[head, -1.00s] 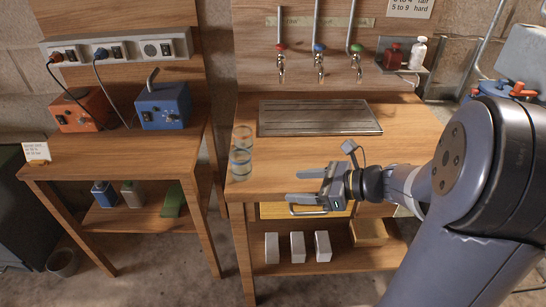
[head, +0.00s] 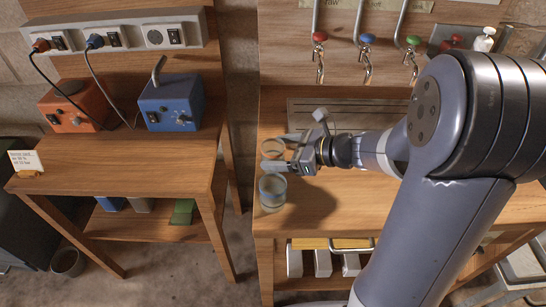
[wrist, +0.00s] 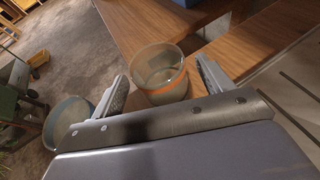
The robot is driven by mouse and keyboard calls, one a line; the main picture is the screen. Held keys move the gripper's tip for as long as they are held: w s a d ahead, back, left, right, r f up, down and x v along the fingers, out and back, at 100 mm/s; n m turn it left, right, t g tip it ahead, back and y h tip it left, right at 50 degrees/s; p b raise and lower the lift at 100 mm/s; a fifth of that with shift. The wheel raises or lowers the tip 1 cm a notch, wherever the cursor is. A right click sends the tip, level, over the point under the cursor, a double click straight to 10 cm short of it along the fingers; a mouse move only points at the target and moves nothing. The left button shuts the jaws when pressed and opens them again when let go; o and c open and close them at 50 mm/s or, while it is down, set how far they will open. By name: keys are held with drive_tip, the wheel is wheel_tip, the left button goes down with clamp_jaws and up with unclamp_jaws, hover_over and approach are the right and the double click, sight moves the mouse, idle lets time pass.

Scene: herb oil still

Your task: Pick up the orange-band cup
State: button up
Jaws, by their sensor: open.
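The orange-band cup (head: 272,149) is a clear cup standing at the left edge of the tap bench. My gripper (head: 280,153) is open at bench height, with its fingers pointing left at this cup. In the wrist view the cup (wrist: 161,62) stands upright between the two fingertips (wrist: 162,75), with its orange band facing me. A gap shows on each side of it, and the fingers do not appear to press on it. How deep it sits between the fingers is hard to tell.
A second clear cup with a bluish band (head: 272,193) stands close by, nearer the bench front than my gripper. Taps (head: 366,68) hang over a slatted drip tray (head: 300,112) behind. A gap to the floor separates this bench from the left table (head: 120,160).

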drive_tip(key=shift+x, duration=1.85)
drive_tip(key=shift+r, duration=0.15)
drive_tip(key=shift+c, duration=0.3)
drive_tip(key=c, duration=1)
